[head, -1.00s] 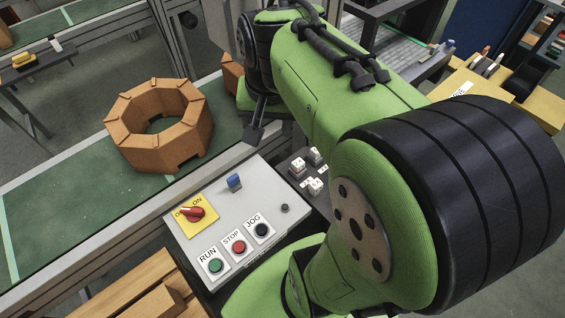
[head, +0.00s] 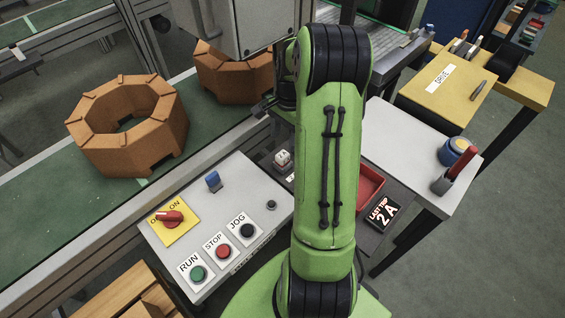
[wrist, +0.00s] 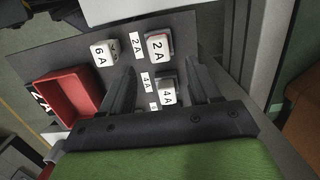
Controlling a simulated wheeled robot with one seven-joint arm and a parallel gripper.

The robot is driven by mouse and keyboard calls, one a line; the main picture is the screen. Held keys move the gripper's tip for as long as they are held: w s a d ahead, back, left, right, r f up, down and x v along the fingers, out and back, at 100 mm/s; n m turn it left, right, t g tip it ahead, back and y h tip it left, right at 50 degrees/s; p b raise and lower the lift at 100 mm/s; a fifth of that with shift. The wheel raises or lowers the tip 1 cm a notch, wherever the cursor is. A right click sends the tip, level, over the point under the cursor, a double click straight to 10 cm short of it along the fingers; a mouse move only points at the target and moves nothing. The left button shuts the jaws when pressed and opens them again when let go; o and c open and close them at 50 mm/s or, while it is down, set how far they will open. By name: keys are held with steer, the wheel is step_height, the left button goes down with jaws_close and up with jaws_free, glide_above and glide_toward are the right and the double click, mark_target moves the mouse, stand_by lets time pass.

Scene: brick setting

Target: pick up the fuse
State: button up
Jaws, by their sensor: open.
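In the wrist view, three white block fuses stand on a dark panel (wrist: 190,28): the 6A fuse (wrist: 103,53) at left, the 2A fuse (wrist: 158,47) upper middle, and the 4A fuse (wrist: 167,91) nearest. My gripper (wrist: 163,70) is open and empty. In that picture the 4A fuse lies between its fingers and the 2A fuse just beyond the tips; height above them is unclear. In the head view my arm hides the gripper and most of the panel; one fuse (head: 283,158) shows. A sign (head: 382,213) reads "LAST TRIP 2 A".
A red tray (head: 369,183) sits on the panel, also in the wrist view (wrist: 72,92). Left of my arm is a control box (head: 213,226) with buttons and a switch. A conveyor (head: 38,233) carries brown ring blocks. A white table (head: 410,150) stands right.

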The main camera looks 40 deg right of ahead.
mark_target(283, 154)
steer(key=f, duration=0.2)
steer(key=f+b, duration=0.1)
steer(key=f, duration=0.4)
steer(key=shift+s+a+f+b, duration=0.1)
steer(key=shift+a+f+b, duration=0.2)
steer(key=shift+a+b, duration=0.1)
steer(key=shift+r, duration=0.1)
jaws_close()
